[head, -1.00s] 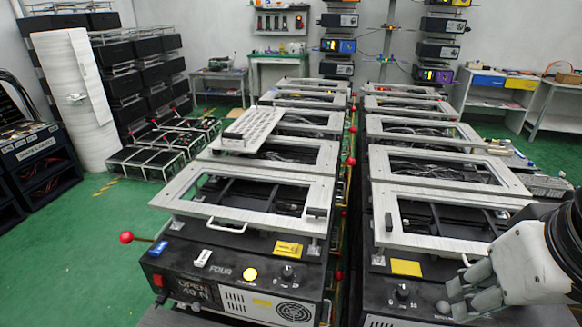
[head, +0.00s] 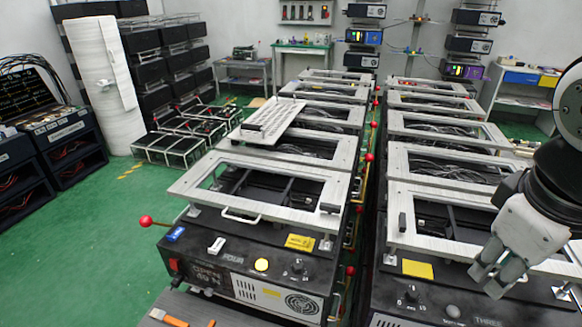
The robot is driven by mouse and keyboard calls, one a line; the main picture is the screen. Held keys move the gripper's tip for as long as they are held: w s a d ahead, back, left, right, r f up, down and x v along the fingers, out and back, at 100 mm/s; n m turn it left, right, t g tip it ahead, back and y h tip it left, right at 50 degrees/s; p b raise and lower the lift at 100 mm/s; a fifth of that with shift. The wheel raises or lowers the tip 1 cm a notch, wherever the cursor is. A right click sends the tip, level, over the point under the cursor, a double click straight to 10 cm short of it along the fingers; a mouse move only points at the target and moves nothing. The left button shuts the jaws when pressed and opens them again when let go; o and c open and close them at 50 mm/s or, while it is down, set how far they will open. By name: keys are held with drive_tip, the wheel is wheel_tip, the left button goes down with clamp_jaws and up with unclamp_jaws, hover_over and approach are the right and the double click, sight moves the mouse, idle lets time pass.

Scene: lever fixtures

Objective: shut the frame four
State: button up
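The fixture labelled FOUR (head: 233,258) stands at the front left. It is a black box with a display reading OPEN. Its pale metal frame (head: 190,188) lies above the box on short supports, with a gap below it. A handle (head: 240,216) is on the frame's front edge. A lever with a red ball (head: 146,221) sticks out at the box's left side. My gripper (head: 485,281) is at the right, in front of the neighbouring fixture THREE (head: 440,296), well away from frame four. Its fingers look apart, with nothing between them.
Two rows of similar fixtures run back, with a narrow gap between them. A pale slotted plate (head: 270,120) lies on the left row. Black racks and a white roll (head: 103,85) stand at the left. Green floor (head: 90,230) left of fixture FOUR is clear.

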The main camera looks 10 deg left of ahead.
drive_tip(key=w+a+f+n+h+p, duration=0.2)
drive_tip(key=w+a+f+n+h, duration=0.15)
drive_tip(key=w+a+n, duration=0.55)
drive_tip(key=m+t+y+b, duration=0.35)
drive_tip(key=m+t, duration=0.95)
drive_tip(key=m, duration=2.2)
approach(240, 220)
drive_tip(key=a+x, duration=0.1)
drive_tip(key=x, duration=0.8)
drive_tip(key=shift+w+d+f, duration=0.25)
drive_tip(key=shift+w+d, duration=0.2)
drive_tip(key=shift+w, duration=0.2)
